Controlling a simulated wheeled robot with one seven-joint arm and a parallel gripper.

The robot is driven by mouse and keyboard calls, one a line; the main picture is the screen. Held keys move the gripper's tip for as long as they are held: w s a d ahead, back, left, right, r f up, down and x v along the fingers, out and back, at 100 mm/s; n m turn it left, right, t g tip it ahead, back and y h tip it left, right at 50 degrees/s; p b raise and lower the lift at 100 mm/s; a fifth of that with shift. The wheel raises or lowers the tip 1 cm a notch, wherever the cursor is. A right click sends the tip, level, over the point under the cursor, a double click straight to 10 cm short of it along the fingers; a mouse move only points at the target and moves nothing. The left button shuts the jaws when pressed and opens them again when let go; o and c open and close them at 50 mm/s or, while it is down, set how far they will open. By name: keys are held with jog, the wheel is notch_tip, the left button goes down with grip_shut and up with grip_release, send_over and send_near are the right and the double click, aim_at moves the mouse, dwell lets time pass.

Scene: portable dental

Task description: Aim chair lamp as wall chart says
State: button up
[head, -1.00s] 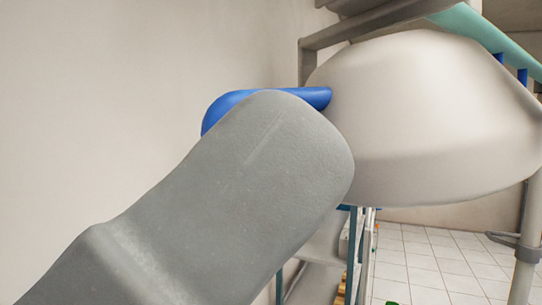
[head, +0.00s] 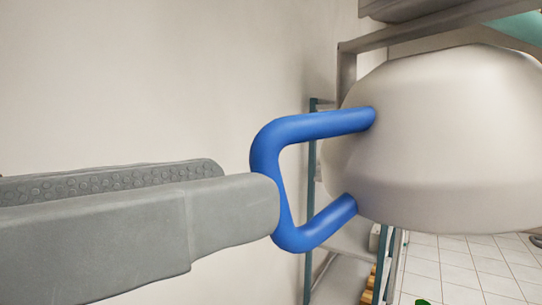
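The chair lamp's pale, rounded head (head: 450,140) fills the right side of the head view. A blue U-shaped handle (head: 318,125) sticks out from its left side. My gripper (head: 248,185) comes in from the left with its fingers apart. The near finger's tip overlaps the left bar of the handle in the picture and hides part of it. The far finger, with a studded pad, ends just left of the handle. I cannot tell whether either finger touches the handle. No wall chart shows.
A plain wall (head: 150,80) fills the left. A grey arm or beam (head: 440,22) runs above the lamp head. Behind and below are a blue-framed shelf rack (head: 312,215) and a white tiled floor (head: 460,265).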

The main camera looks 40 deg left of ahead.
aim_at(410, 130)
jog(key=shift+w+d+p, duration=0.2)
jog(key=shift+w+p, duration=0.15)
jog(key=shift+w, duration=0.8)
jog(key=shift+w+d+p, duration=0.2)
jog(key=shift+w+p, duration=0.1)
jog(key=shift+w, duration=0.8)
grip_shut()
